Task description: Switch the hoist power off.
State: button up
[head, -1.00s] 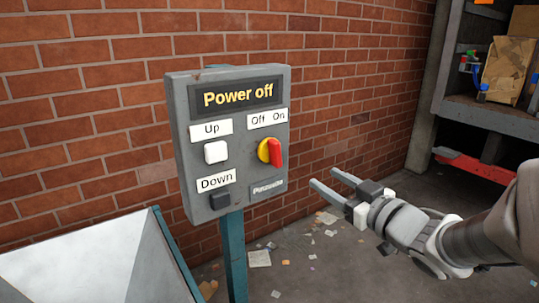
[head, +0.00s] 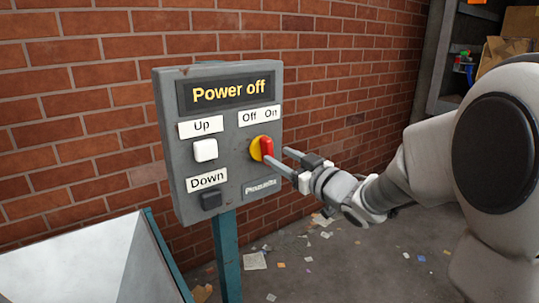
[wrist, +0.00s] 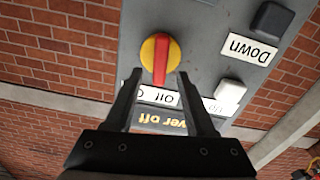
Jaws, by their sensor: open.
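The grey control box (head: 180,150) stands on a teal post, and its display (head: 230,94) reads "Power off". The rotary switch (head: 255,148), a red handle on a yellow disc, sits below the "Off On" label. In the wrist view the switch (wrist: 160,58) appears upside down, its red handle running straight up and down the picture. My gripper (head: 275,155) is open just in front of the switch, its fingers spread to either side of the red handle's line. In the wrist view the fingertips (wrist: 159,73) lie either side of the handle's label-side end; contact cannot be told.
A white "Up" button (head: 205,149) and a dark "Down" button (head: 211,199) are left of the switch. A pale bin (head: 90,265) stands at lower left. A brick wall (head: 80,110) is behind. Paper scraps litter the floor, and a shelf stands at upper right.

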aim_at(271, 152)
jog(key=shift+x, duration=2.1)
grip_shut()
